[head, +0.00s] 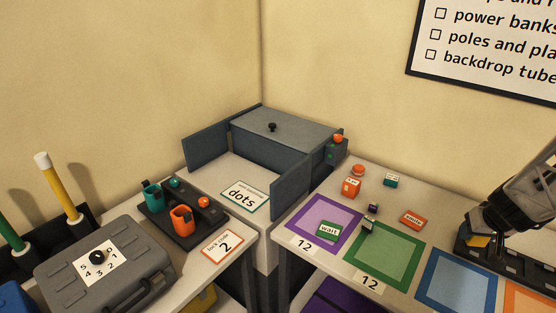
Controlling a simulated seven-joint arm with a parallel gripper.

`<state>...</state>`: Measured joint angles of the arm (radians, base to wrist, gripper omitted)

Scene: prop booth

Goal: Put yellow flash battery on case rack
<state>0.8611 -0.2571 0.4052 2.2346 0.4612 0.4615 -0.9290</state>
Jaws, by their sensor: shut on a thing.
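My gripper (484,232) comes in from the right edge and points down at a black slotted rack (515,268) on the right table. It is shut on a yellow block (478,241), which looks like the yellow flash battery. Only a small part of the block shows, between the dark fingers, at the left end of the rack. I cannot tell whether the block touches the rack or is just above it. The black rack looks like the case rack, and the arm hides part of it.
Purple (318,213), green (385,251) and blue (456,283) mats lie along the right table. Several small boxes, including an orange one (351,187) and a red one (411,220), stand behind or on them. A grey case (105,265) and a black tray (160,212) are at left.

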